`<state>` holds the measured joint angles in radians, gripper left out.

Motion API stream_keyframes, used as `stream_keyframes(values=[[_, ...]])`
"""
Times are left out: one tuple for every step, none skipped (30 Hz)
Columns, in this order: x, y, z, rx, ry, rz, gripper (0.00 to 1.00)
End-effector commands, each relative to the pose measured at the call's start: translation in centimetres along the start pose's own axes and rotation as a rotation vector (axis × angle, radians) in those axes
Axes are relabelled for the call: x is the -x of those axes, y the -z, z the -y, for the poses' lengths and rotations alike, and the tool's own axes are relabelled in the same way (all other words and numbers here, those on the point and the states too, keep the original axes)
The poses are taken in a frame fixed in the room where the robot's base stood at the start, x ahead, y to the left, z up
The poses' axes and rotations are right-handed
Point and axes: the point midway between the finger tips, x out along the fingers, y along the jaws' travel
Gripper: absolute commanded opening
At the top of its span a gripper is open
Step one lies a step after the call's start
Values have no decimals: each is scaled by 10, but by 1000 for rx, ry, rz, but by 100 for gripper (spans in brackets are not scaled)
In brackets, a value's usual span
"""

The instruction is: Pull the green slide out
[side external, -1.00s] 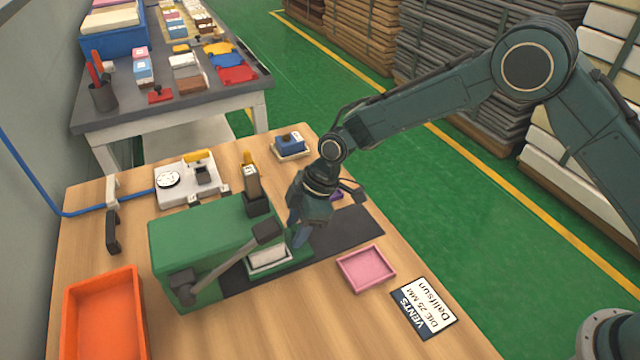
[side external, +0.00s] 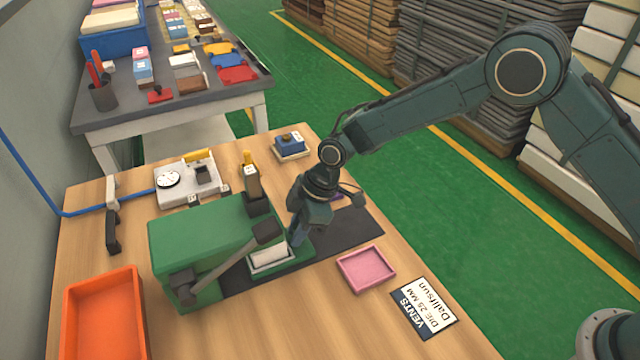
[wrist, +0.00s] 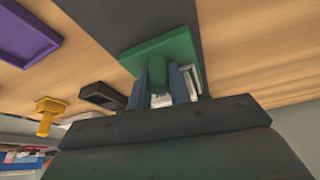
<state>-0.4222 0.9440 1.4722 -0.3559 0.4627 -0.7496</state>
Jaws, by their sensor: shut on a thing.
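The green slide (side external: 302,255) is a flat plate at the right side of the green press body (side external: 205,245), on the dark mat. A pale block (side external: 268,259) in a light frame sits on it beside the press. My gripper (side external: 297,238) points down at the slide's right part. In the wrist view, its blue fingers (wrist: 158,86) are closed on either side of a green knob (wrist: 157,68) standing on the slide (wrist: 165,48). The fingers partly hide the knob and the pale block behind.
The dark mat (side external: 352,228) is bare to the right of the slide. A pink tray (side external: 366,269) and a printed card (side external: 422,308) lie in front. A purple tray (wrist: 25,32) lies to one side. An orange bin (side external: 105,315) stands at left. The press lever (side external: 225,268) crosses its front.

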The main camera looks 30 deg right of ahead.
Motion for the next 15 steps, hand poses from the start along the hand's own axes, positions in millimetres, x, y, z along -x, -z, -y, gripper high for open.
stream_keyframes(values=[[3,-6,-2,-2,0,1,0],[5,-10,-3,-3,0,2,0],[7,-17,-5,-4,0,2,0],[10,-22,-6,-4,0,2,0],[12,-28,-7,-4,-1,2,0],[15,-36,-9,-6,-1,2,0],[18,-42,-10,-5,-1,2,0],[20,-48,-12,-6,-1,2,0],[24,-56,-14,-5,-1,1,0],[26,-62,-15,-6,-2,1,0],[29,-68,-16,-6,-2,1,0],[32,-75,-18,-6,-2,1,0],[34,-81,-19,-7,-2,2,0],[36,-87,-20,-6,-2,2,0],[40,-94,-22,-7,-2,2,0]])
